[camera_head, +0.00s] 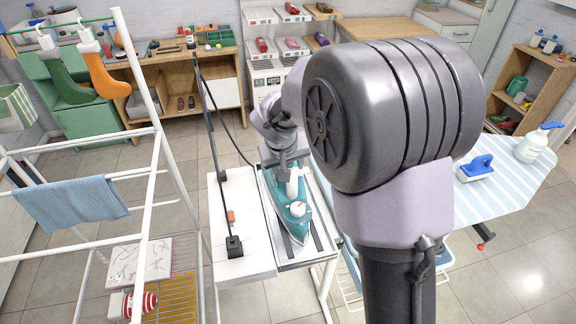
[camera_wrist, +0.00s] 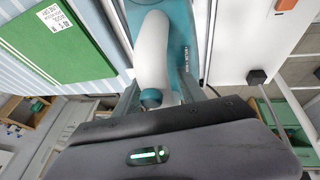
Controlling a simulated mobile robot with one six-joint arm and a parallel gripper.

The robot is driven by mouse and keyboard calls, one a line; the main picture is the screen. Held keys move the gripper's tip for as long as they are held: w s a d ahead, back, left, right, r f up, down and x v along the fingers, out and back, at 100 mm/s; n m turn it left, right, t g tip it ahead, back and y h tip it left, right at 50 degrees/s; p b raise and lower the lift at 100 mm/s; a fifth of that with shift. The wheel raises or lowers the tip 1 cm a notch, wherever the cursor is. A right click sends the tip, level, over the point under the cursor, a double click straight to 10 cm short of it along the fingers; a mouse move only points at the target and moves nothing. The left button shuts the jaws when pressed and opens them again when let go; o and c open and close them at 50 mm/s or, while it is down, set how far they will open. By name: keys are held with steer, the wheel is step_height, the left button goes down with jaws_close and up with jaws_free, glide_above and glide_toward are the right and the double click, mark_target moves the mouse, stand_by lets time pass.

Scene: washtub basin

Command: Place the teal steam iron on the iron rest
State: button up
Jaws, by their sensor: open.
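The teal steam iron (camera_head: 291,214) with its white handle lies on the iron rest (camera_head: 319,242), a pale plate with dark strips beside a white panel. In the wrist view the iron's white handle (camera_wrist: 154,52) and teal body run up from the gripper. My gripper (camera_head: 288,172) is above the far end of the iron in the head view. In the wrist view my gripper (camera_wrist: 163,98) is open, with the near end of the handle between its fingers. Whether a finger touches the handle cannot be told. My arm hides part of the rest's right side.
A white drying rack (camera_head: 150,200) with a blue towel (camera_head: 70,203) stands at left. A black post (camera_head: 213,150) rises beside the rest.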

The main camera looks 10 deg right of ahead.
mark_target(284, 190)
steer(key=shift+r, duration=0.25)
steer(key=p+v, duration=0.5)
steer(key=v, duration=0.6)
steer(key=s+a+r+m+y, duration=0.1)
steer(key=s+r+m+y, duration=0.1)
steer(key=s, duration=1.1)
steer(key=s+a+r+m+t+y, duration=0.1)
steer(key=s+r, duration=0.3)
steer(key=s, duration=0.8)
steer(key=shift+s+a+r+m+y, duration=0.2)
steer(key=shift+s+r+m+y, duration=0.15)
steer(key=shift+m+y, duration=0.4)
